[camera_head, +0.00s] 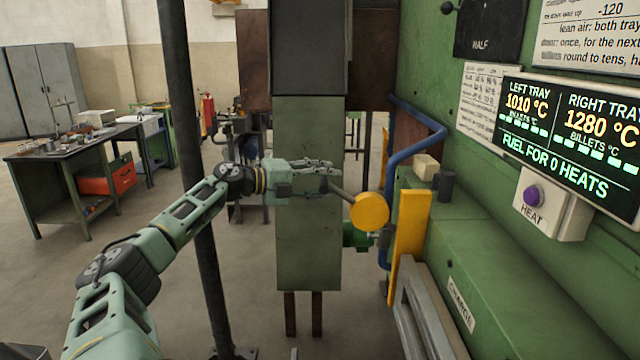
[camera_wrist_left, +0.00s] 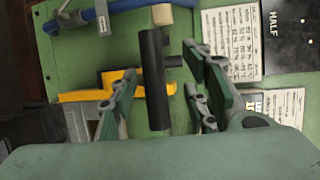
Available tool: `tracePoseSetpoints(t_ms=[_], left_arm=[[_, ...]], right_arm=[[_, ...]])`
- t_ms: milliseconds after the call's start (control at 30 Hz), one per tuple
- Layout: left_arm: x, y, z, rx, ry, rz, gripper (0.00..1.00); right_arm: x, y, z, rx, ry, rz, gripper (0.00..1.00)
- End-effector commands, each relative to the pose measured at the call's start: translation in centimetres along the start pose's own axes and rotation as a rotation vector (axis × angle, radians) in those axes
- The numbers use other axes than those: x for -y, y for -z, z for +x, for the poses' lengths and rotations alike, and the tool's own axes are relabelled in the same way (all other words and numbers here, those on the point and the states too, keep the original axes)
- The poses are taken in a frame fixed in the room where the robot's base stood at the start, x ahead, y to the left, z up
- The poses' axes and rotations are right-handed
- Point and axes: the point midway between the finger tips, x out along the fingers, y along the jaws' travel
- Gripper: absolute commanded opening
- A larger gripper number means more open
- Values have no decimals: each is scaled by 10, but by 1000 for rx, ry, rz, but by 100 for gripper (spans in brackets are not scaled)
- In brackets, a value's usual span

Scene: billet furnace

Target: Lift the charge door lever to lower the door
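The lever shows in the head view as a short dark rod (camera_head: 343,190) running to a yellow round piece (camera_head: 370,211) beside the green furnace wall. My left gripper (camera_head: 330,173) is at the rod's free end. In the left wrist view a black bar (camera_wrist_left: 155,80), which looks like the lever's grip, stands between my two open fingers (camera_wrist_left: 160,100), with gaps visible on both sides. I cannot tell how deep it sits between them. A label reading CHARGE (camera_head: 461,305) is on the furnace side; the door itself I cannot make out clearly. My right gripper is out of view.
A yellow upright plate (camera_head: 408,245) and a blue pipe (camera_head: 403,155) stand close right of the lever. A HEAT button (camera_head: 534,196) and a display (camera_head: 572,135) are on the wall. A workbench (camera_head: 75,160) stands far left, with open floor before it.

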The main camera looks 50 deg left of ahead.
Motion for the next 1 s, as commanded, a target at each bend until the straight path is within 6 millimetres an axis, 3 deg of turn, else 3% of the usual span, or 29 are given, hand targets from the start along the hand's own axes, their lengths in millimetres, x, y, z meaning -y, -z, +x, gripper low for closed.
tracePoseSetpoints(t_ms=[533, 1000], left_arm=[[1, 1, -2, -3, 3, 0, 37], [-4, 1, -28, -3, -4, -2, 37]], right_arm=[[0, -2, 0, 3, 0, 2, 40], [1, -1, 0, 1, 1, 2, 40]])
